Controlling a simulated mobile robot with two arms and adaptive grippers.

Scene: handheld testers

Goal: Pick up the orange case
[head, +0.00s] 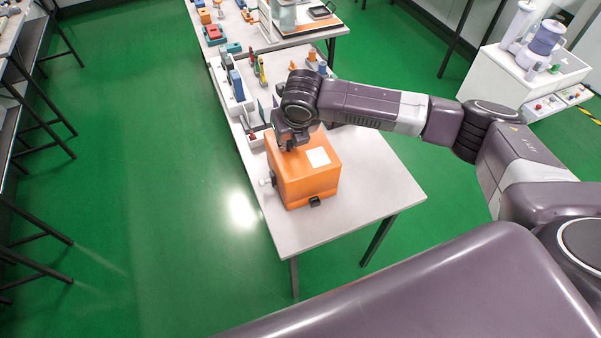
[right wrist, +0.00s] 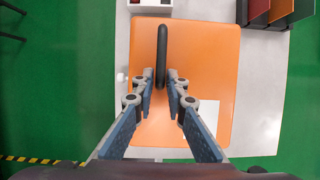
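The orange case (head: 312,182) stands on the near end of the white table, with a pale label on its top. My right gripper (head: 291,142) is over the case's top at its far left part. In the right wrist view the case (right wrist: 200,60) fills the middle, and its black handle (right wrist: 162,45) stands up from the top. My right gripper (right wrist: 162,78) is open, with a fingertip on each side of the near end of the handle and a small gap to it. My left gripper is not in view.
The white table (head: 370,205) has bare room to the right of the case. Behind the case are a white divided tray (head: 232,92) and several small tools. A white cart (head: 500,75) with lab equipment stands at the right. Green floor lies open on the left.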

